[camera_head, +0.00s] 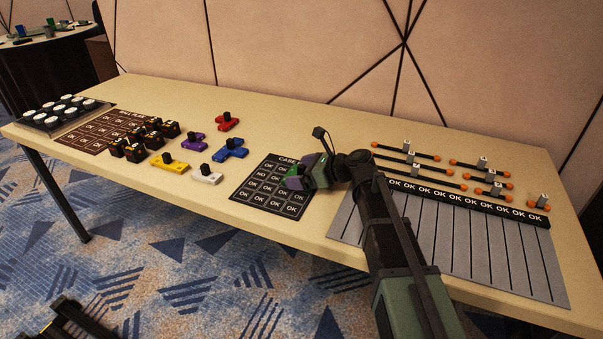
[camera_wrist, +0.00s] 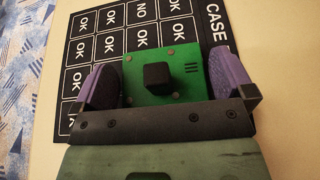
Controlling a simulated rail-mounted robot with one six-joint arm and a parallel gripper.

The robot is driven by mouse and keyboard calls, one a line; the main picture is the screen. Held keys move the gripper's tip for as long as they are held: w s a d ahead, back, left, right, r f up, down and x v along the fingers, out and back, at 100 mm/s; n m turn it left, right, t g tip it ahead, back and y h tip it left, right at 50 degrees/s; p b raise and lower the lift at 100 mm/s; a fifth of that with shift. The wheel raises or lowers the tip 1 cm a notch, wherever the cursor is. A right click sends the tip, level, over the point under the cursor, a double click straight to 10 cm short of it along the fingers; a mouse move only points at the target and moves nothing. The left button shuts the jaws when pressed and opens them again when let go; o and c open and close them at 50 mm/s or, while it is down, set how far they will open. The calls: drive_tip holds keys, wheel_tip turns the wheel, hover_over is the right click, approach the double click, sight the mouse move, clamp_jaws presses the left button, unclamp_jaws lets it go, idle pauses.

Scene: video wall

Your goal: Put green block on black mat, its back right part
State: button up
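The green block (camera_wrist: 178,62), a flat plate with a black knob on top, lies between my gripper's two purple fingers in the wrist view. My gripper (camera_wrist: 165,80) is open, its fingers wide apart on either side of the knob, not touching it. The black mat (camera_wrist: 83,50) has a grid of OK cells, one NO cell and the heading CASE. The block is over its back right part, covering some cells. Whether it rests flat is hard to tell. In the head view my gripper (camera_head: 300,174) is low over the mat's right side, hiding most of the block.
Yellow (camera_head: 170,163), white (camera_head: 206,175), blue (camera_head: 231,150), purple (camera_head: 194,141) and red (camera_head: 228,121) blocks stand left of the mat. A brown mat (camera_head: 84,138) with dark blocks is farther left. Rods with tagged cubes and a grey slotted panel (camera_head: 480,248) are at right.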

drive_tip(key=shift+r+p, duration=0.35)
drive_tip(key=shift+r, duration=0.05)
drive_tip(key=p+v, duration=0.4)
drive_tip(key=v, duration=0.7)
drive_tip(key=shift+s+d, duration=0.2)
drive_tip(key=shift+d, duration=0.25)
